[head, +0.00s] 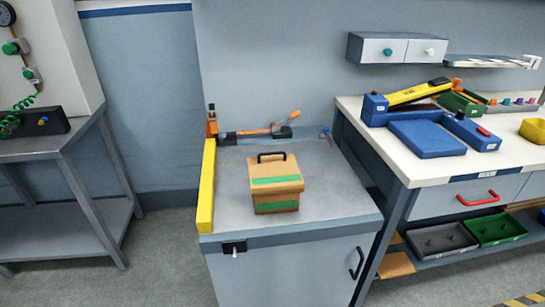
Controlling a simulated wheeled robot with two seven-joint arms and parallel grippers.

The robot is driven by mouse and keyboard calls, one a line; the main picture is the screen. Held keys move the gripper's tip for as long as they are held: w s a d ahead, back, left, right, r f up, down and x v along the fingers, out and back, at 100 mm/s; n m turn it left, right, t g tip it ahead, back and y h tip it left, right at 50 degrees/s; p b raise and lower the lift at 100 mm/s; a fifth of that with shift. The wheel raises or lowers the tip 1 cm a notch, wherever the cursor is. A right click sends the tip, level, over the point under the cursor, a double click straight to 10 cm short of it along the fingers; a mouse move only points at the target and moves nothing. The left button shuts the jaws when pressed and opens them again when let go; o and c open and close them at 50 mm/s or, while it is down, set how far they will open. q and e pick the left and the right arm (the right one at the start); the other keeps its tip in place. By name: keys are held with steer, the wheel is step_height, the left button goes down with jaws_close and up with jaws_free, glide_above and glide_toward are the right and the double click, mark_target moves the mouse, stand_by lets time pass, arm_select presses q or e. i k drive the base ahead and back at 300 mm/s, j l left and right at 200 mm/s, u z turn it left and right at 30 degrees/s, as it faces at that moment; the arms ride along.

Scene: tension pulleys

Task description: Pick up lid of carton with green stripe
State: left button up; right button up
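The carton (276,205) is a brown box with a green stripe on its side. It stands upright on the grey top of a cabinet in the middle of the head view. Its lid (287,188) sits on top and also has a green stripe. A black handle (271,155) stands up from the lid's far side. Neither of my grippers is in view, and nothing touches the carton or the lid.
A yellow bar (206,190) runs along the left edge of the grey cabinet top (335,205). A tool with an orange handle (285,120) lies at the back. The cabinet top around the carton is clear.

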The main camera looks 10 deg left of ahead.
mark_target(269, 175)
steer(key=j+z, duration=0.25)
steer(key=j, duration=0.4)
steer(key=j+z, duration=0.25)
steer(key=j, duration=0.45)
steer(key=j+z, duration=0.2)
steer(key=j, duration=0.45)
steer(key=k+j+z, duration=0.1)
steer(key=j+z, duration=0.15)
steer(key=j, duration=0.4)
steer(key=i+j+z, duration=0.15)
steer(key=j, duration=0.2)
steer(key=i+j+z, duration=0.2)
steer(key=j, duration=0.2)
steer(key=i+j+z, duration=0.15)
steer(key=j, duration=0.2)
steer(key=j+z, duration=0.2)
steer(key=j, duration=0.2)
steer(key=i+j+z, duration=0.45)
steer(key=i+j, duration=0.3)
